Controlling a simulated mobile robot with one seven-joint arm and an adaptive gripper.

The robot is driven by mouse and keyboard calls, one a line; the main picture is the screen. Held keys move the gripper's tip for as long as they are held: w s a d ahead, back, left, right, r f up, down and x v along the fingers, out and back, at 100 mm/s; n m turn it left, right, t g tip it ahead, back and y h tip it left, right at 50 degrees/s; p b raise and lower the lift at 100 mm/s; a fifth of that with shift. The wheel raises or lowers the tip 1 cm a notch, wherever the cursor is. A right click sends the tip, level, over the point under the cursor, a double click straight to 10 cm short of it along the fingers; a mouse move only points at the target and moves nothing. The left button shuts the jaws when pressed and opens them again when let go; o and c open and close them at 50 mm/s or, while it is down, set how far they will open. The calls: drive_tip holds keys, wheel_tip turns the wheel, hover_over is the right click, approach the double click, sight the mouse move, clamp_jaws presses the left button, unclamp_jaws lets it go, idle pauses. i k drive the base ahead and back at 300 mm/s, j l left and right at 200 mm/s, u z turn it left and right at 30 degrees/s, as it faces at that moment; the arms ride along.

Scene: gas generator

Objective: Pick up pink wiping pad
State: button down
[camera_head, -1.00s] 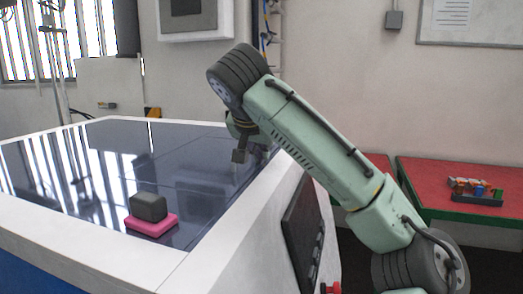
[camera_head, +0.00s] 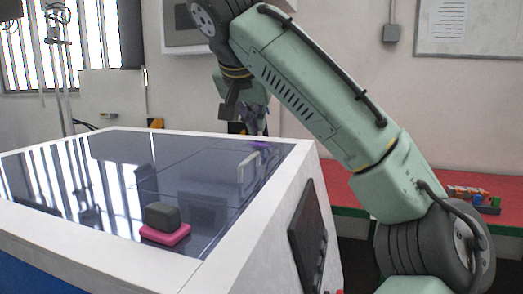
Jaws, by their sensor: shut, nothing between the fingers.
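The pink wiping pad (camera_head: 165,234) lies flat on the dark glossy panel near its front edge. My gripper (camera_head: 256,132) hangs from the raised arm above the panel's far right part, well behind and to the right of the pad. It is shut and empty, with its fingers pointing down. It touches neither the pad nor the block.
The panel (camera_head: 115,180) has a white raised frame (camera_head: 60,229) and is otherwise mostly bare, with reflections. A red table (camera_head: 345,192) with small coloured parts (camera_head: 472,197) stands behind my arm at the right. A white-framed box hangs on the back wall.

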sight(165, 226)
drive_tip(key=k+j, duration=0.15)
drive_tip(key=k, duration=0.35)
drive_tip(key=k+j, duration=0.15)
drive_tip(key=k, duration=0.3)
